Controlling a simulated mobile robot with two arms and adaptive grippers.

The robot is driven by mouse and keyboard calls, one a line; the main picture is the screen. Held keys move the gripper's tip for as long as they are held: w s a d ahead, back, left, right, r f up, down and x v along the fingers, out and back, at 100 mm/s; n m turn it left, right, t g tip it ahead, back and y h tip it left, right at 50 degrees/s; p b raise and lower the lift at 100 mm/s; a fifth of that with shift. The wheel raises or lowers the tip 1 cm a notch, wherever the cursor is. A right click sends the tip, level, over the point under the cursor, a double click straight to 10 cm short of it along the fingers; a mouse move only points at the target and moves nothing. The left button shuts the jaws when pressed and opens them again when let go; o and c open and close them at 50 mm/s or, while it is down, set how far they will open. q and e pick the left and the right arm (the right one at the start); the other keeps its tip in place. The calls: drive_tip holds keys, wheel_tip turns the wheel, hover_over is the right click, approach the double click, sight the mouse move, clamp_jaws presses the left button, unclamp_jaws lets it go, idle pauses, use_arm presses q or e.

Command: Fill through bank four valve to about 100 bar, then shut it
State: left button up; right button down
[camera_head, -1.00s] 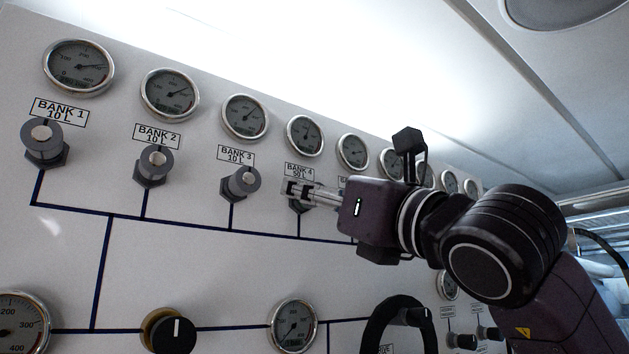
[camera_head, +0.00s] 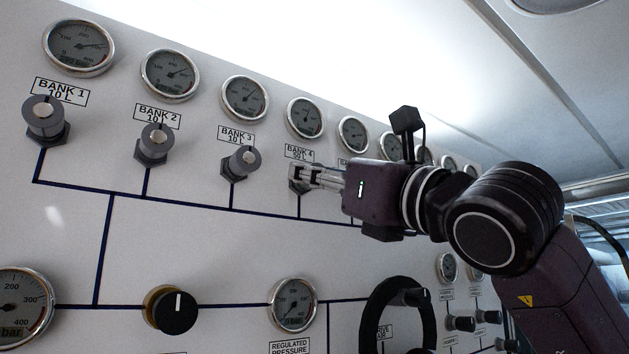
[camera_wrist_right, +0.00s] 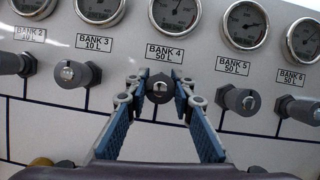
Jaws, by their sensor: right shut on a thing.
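The bank four valve is a dark knob under the "BANK 4 50 L" label (camera_head: 299,152). In the right wrist view the knob (camera_wrist_right: 158,89) sits between the two blue-padded fingers. My right gripper (camera_head: 300,178) is shut on this knob, and its fingers hide much of it in the head view. The bank four gauge (camera_head: 305,118) is above the label; its needle points roughly upward. The regulated pressure gauge (camera_head: 293,304) is low on the panel, its needle toward the lower left. A large bar gauge (camera_head: 22,308) is at the lower left edge. My left gripper is out of view.
Bank three valve (camera_head: 241,162) and bank five valve (camera_wrist_right: 238,101) flank the held knob closely. Bank one (camera_head: 45,120) and bank two (camera_head: 155,145) valves are further left. A black regulator knob (camera_head: 171,309) and a dark handwheel (camera_head: 371,313) are below.

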drive_tip(key=shift+n+y, duration=0.3)
drive_tip(key=shift+n, duration=0.3)
drive_tip(key=c, duration=1.6)
unclamp_jaws()
drive_tip(key=shift+v, duration=6.05)
drive_tip(key=shift+r, duration=0.15)
